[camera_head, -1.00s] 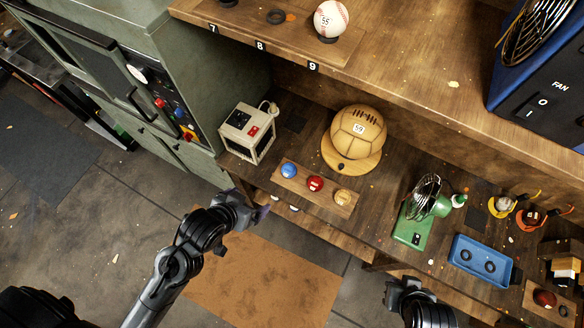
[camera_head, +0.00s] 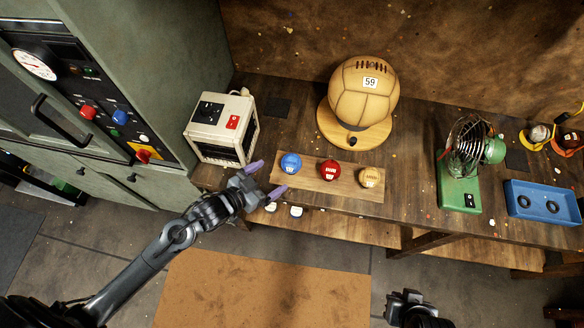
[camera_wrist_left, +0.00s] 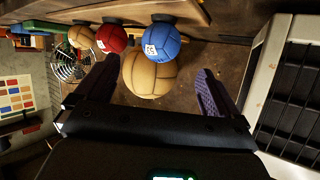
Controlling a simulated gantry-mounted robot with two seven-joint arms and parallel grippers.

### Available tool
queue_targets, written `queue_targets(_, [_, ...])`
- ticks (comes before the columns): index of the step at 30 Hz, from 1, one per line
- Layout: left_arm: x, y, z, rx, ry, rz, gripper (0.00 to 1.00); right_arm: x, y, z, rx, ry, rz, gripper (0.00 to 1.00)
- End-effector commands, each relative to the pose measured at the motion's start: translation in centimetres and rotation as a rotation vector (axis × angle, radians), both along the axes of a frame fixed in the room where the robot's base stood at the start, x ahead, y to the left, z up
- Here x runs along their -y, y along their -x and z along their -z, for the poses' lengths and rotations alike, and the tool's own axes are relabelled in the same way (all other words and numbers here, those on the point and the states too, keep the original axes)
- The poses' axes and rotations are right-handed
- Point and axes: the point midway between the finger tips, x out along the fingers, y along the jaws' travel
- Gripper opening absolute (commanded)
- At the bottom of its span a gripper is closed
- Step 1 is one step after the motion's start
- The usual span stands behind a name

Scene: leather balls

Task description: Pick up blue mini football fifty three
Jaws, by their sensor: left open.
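The blue mini football (camera_head: 291,163) sits at the left end of a wooden board (camera_head: 330,183) on the bench, beside a red ball (camera_head: 329,170) and a tan ball (camera_head: 371,177). In the left wrist view the blue ball (camera_wrist_left: 161,42) shows a white label, too small to read surely, beyond and between the fingers. My left gripper (camera_head: 267,180) is open and empty, just left of and in front of the blue ball, apart from it. It also shows in the left wrist view (camera_wrist_left: 155,88). My right gripper (camera_head: 405,298) is low at the bottom edge, its fingers unclear.
A large ball labelled 59 (camera_head: 363,95) stands on a round wooden base behind the board. A cream box with a red switch (camera_head: 221,127) is close to the left gripper. A green fan (camera_head: 466,165) and a blue tray (camera_head: 541,202) are farther right.

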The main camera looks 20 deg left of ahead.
Motion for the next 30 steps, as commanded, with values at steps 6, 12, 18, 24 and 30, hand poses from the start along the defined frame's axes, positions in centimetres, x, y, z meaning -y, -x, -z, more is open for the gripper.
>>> queue_targets(6, [1.0, -2.5, 1.1, 0.005, 0.001, -0.001, 0.96, -0.1, 0.0, 0.5, 0.002, -0.001, 0.0, 0.0])
queue_targets(12, [1.7, -4.3, 1.9, 0.003, 0.001, -0.002, 0.96, -0.2, 0.0, 0.6, 0.002, -0.007, 0.002, 0.0])
queue_targets(18, [2.1, -5.1, 2.2, 0.003, 0.0, 0.0, 0.96, -0.3, 0.0, 0.7, 0.002, -0.012, 0.005, 0.0])
queue_targets(24, [3.1, -7.3, 2.9, 0.004, 0.001, -0.002, 0.96, -0.4, 0.0, 0.9, 0.0, -0.015, 0.006, 0.0])
queue_targets(30, [3.8, -8.9, 3.8, 0.003, 0.0, -0.001, 0.96, -0.4, 0.1, 1.1, 0.0, -0.015, 0.006, 0.0])
